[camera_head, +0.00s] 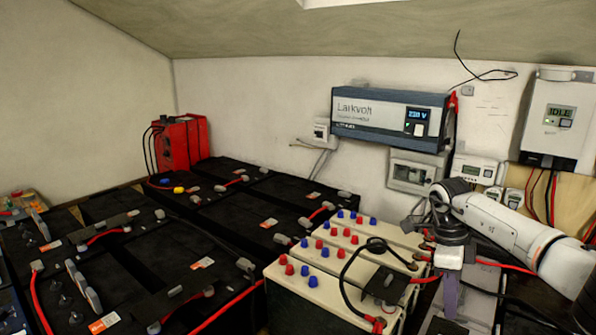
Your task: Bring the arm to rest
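My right arm comes in from the right edge, with a white link and a dark wrist bent downward. My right gripper (450,285) hangs at the lower right, pointing down, just right of the cream batteries. A white block and a narrow purple-grey part show at its end. I cannot tell whether the purple-grey part is a finger or something held, nor whether the gripper is open. My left gripper is not in view.
Cream batteries (320,290) with red and blue caps stand left of the gripper, a black cable looped over them. Black batteries (160,255) fill the left. A red charger (182,143) stands behind. A Larkvolt inverter (390,118) and a meter unit (557,120) hang on the wall.

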